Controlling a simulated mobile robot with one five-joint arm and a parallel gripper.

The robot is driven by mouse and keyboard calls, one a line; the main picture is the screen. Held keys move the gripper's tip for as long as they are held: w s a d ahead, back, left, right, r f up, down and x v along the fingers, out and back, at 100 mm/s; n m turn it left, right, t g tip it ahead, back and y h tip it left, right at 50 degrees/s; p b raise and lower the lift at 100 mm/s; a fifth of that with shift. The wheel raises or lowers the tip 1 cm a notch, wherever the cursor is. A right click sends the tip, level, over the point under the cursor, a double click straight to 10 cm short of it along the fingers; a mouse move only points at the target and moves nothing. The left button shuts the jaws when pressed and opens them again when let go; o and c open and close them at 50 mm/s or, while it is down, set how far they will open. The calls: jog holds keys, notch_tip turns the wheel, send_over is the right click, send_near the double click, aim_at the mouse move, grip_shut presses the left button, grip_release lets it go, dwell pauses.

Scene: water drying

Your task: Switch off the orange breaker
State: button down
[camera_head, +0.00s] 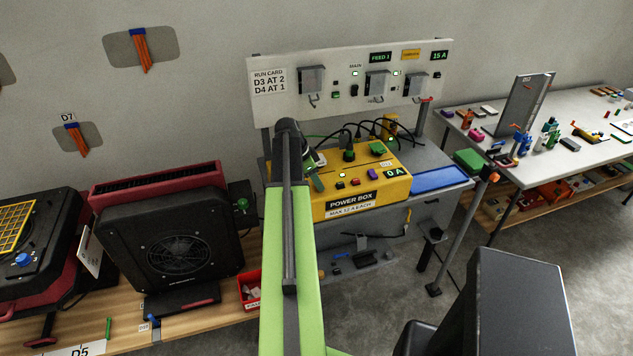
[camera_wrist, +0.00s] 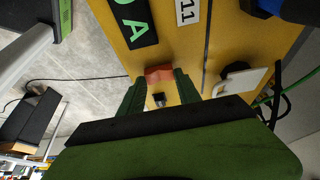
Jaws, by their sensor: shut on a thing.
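The yellow power box (camera_head: 400,187) stands on the bench in the head view, with a lit "0 A" display (camera_head: 393,172) on its front right. In the wrist view its yellow face (camera_wrist: 185,30) fills the upper middle, with the display (camera_wrist: 135,22) seen upside down. My gripper (camera_wrist: 158,82) has its two green fingers on either side of a small orange-red block (camera_wrist: 158,73) on that face, shut on it. A small dark switch with a pale tip (camera_wrist: 158,99) shows between the fingers.
Black cables and plugs (camera_head: 360,130) crowd the box's back. A white panel with hooks and labels (camera_head: 330,110) stands behind it. A blue tray (camera_head: 440,179) lies to its right. A large black fan unit (camera_head: 175,245) stands left.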

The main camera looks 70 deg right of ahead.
jog(key=shift+w+d+g+y, duration=0.15)
jog(key=shift+d+g+y, duration=0.1)
jog(key=shift+g+y, duration=0.2)
jog(key=shift+a, duration=0.15)
jog(key=c, duration=0.8)
grip_release()
jog(key=shift+c, duration=0.2)
jog(key=shift+r, duration=0.1)
jog(key=p+v, duration=1.5)
jog(key=v, duration=0.2)
jog(key=shift+p, duration=0.4)
